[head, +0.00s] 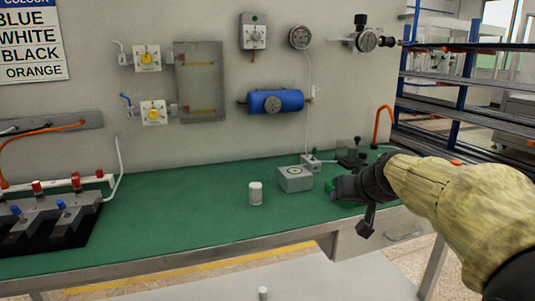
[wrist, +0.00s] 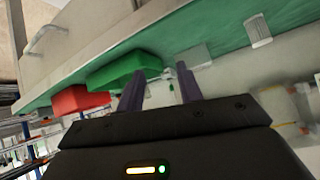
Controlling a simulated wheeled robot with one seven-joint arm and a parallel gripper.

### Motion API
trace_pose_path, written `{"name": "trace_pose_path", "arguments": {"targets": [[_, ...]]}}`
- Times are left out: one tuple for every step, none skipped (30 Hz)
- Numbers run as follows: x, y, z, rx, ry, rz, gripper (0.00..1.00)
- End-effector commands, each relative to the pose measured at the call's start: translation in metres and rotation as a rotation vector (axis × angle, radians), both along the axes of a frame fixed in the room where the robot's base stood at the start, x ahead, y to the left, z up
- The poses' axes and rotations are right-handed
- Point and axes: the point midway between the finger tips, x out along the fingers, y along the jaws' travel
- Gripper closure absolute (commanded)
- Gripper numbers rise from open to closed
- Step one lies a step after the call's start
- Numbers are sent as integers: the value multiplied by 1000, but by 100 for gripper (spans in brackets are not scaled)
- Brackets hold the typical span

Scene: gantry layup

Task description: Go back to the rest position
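My gripper (head: 352,208) is over the right front part of the green-topped bench (head: 190,215), near its front edge. In the wrist view its two dark fingers (wrist: 160,88) stand apart, with nothing held between them. My arm, in a yellowish sleeve, reaches in from the right and hides part of the bench. A green block (wrist: 125,68) and a red block (wrist: 78,100) show beyond the fingers in the wrist view. In the head view they are mostly hidden behind my gripper and arm.
A white cylinder (head: 255,193) and a grey box with a round top disc (head: 295,179) stand left of my gripper. A black fixture with red and blue knobs (head: 45,220) fills the bench's left end. A blue-framed shelf rack (head: 465,85) stands at right.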

Motion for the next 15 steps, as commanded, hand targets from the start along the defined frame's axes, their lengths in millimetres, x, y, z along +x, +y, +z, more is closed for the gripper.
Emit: {"name": "trace_pose_path", "arguments": {"targets": [[-5,3,-14,-2,31,-1,64],[-8,4,-23,-3,50,-3,64],[-13,5,-35,-6,76,-6,64],[-17,7,-44,-8,98,-8,64],[-22,9,-54,-11,120,-10,64],[-30,11,-69,-15,153,-12,64],[-36,13,-81,-19,181,-14,64],[-44,15,-94,-24,210,-18,64],[-56,17,-113,-32,254,-22,64],[-66,18,-127,-39,288,-23,64],[-76,19,-141,-47,320,-27,64],[-89,20,-157,-57,360,-31,64],[-99,21,-168,-64,387,-32,64],[-108,22,-178,-71,413,-34,64],[-120,23,-190,-81,442,-34,64]]}}
